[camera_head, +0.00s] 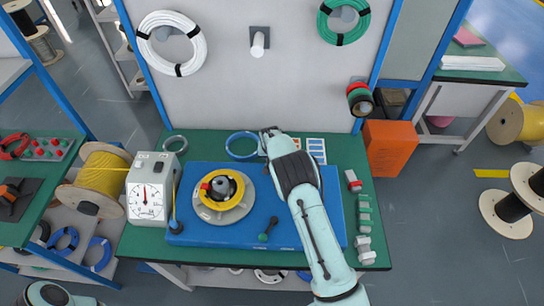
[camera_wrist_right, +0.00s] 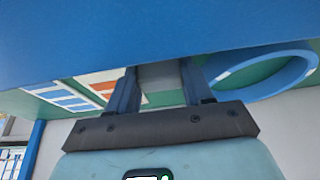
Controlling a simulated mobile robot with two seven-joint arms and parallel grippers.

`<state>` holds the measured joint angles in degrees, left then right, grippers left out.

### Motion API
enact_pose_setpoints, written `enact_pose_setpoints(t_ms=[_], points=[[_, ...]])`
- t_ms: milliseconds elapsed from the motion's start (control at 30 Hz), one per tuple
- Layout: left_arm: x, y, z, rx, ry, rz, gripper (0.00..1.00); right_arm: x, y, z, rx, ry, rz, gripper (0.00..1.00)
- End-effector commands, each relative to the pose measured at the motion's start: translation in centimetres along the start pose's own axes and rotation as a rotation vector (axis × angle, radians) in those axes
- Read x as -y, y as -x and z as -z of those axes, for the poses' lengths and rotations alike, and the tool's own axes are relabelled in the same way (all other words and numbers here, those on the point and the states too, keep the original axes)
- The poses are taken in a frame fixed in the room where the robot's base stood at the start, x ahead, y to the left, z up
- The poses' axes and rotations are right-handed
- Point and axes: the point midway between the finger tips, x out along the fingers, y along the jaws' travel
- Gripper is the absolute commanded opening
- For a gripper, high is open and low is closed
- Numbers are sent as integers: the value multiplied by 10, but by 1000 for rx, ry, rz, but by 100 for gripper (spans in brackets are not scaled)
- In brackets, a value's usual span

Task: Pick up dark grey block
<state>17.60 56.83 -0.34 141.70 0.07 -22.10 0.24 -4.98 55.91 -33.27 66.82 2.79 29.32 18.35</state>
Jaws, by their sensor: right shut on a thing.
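My right arm reaches up across the table, and my right gripper (camera_head: 268,132) is near the table's back edge, beyond the blue board (camera_head: 203,238). In the right wrist view its two fingers (camera_wrist_right: 160,88) stand apart, with a grey block (camera_wrist_right: 160,75) between them. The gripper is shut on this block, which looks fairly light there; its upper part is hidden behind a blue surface. In the head view I cannot tell the block from the gripper. Only a rounded part of my left arm shows at the bottom left; its gripper is out of view.
A blue ring (camera_head: 229,147) lies just left of the gripper, and printed cards (camera_head: 316,148) lie to its right. A round fixture with a yellow ring (camera_head: 222,194) sits on the board. A gauge box (camera_head: 148,188) stands at left. Small green and grey parts line the right edge.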

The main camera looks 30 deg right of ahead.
Motion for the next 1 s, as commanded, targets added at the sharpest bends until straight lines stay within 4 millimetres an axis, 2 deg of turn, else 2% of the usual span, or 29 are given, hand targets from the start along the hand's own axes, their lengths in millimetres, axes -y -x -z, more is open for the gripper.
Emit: enact_pose_setpoints(t_ms=[167,267,500,700,833,1000], points=[[1,-1,-1,1,0,0,43,1,19,9,-5,0,2,21],[1,-1,-1,1,0,0,43,1,38,17,-5,0,3,21],[-1,2,1,-1,-1,-1,43,1,105,45,-7,-1,5,21],[-4,7,5,-7,-3,-2,43,1,151,64,-5,-1,4,21],[-6,10,7,-10,-4,-3,43,1,170,71,-5,0,2,21],[-7,12,9,-11,-4,-4,43,0,181,75,-2,0,1,21]])
